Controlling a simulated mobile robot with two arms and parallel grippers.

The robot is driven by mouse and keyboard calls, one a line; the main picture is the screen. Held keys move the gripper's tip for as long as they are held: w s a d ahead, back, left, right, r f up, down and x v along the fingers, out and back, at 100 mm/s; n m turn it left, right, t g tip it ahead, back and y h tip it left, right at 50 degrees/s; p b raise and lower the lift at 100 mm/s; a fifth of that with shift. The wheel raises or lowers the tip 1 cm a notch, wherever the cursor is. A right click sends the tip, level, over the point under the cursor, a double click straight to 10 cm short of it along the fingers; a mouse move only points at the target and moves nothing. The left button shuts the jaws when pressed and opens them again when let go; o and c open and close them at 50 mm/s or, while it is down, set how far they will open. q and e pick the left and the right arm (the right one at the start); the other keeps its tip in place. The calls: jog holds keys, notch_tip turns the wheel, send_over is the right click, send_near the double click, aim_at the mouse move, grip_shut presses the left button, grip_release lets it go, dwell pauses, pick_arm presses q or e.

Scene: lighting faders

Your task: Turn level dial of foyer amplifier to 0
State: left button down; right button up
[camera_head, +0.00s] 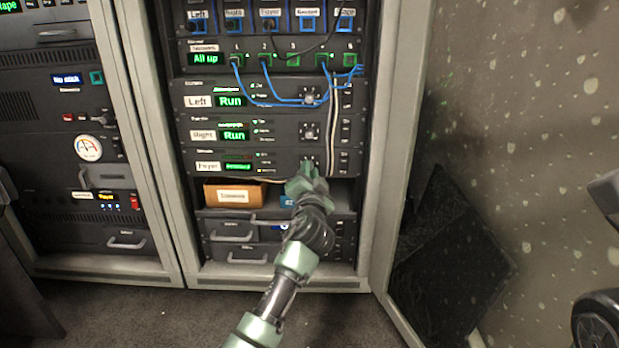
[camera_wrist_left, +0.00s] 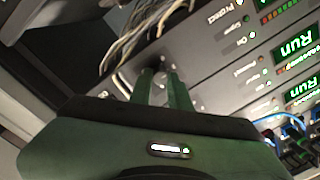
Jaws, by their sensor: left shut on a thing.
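The foyer amplifier (camera_head: 281,164) is the lowest of three similar dark units in the rack. It has a white "Foyer" label and a green display too small to read. My left gripper (camera_head: 308,168) is at the right part of its front, where the level dial sits on the units above. The left wrist view shows the gripper's green fingers (camera_wrist_left: 160,80) close together against the amplifier panel (camera_wrist_left: 205,65), shut on the dial. The dial is mostly hidden by the fingers, so its setting cannot be read. My right gripper is not in view.
The "Right" amplifier (camera_head: 285,131) and "Left" amplifier (camera_head: 285,95) above show "Run". Blue cables (camera_head: 290,101) and pale cables (camera_head: 334,130) hang near the dials. An orange-brown box (camera_head: 250,195) sits below.

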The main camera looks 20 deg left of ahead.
pick_arm(q)
jog(key=shift+f+n+b, duration=0.15)
jog(key=shift+n+b, duration=0.55)
jog(key=shift+n, duration=2.3)
jog(key=c, duration=1.3)
grip_release()
jog(key=shift+s, duration=0.1)
